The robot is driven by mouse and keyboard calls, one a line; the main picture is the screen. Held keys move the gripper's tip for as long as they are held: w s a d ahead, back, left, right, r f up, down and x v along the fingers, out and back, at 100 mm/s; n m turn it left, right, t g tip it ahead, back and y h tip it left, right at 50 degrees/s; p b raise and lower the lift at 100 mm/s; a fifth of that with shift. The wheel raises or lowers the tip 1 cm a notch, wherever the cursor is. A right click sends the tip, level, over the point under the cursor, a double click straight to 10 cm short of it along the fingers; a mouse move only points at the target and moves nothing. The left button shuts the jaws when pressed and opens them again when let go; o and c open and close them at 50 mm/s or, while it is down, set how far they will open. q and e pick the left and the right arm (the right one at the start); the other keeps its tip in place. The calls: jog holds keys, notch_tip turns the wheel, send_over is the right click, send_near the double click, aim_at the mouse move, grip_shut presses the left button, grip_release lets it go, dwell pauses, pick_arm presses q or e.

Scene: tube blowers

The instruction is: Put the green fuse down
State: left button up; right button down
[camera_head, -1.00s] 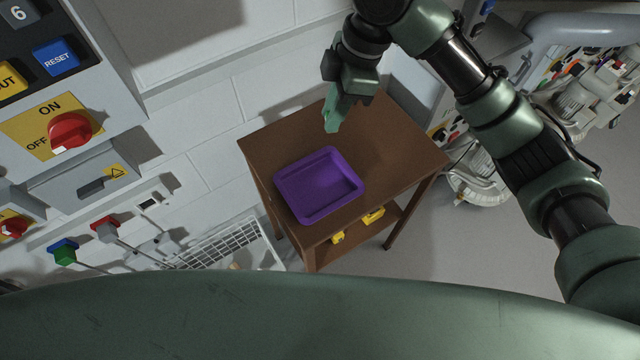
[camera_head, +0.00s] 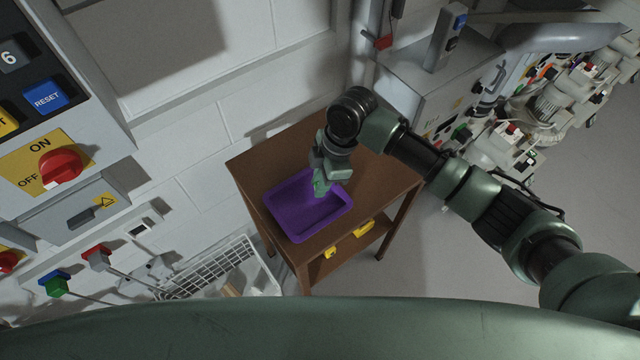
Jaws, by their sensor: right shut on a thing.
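The purple tray (camera_head: 296,216) lies on the brown wooden table (camera_head: 388,186). My right gripper (camera_head: 321,188) points down over the tray's far right part, at or just above its rim. It is shut on a small green thing, taken to be the green fuse. The fuse is hard to tell apart from my green fingers, and I cannot tell whether it touches the tray floor. The visible part of the tray is empty. My left gripper is out of view.
A grey panel with a red ON/OFF knob (camera_head: 60,168) stands at the left. Yellow items (camera_head: 364,229) lie on the table's lower shelf. A white wire basket (camera_head: 215,270) stands left of the table. Grey machinery (camera_head: 500,140) is at the right. The table's right side is clear.

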jog(key=shift+f, duration=0.95)
jog(key=c, duration=1.3)
grip_release()
jog(key=b+v, duration=0.1)
jog(key=v, duration=1.1)
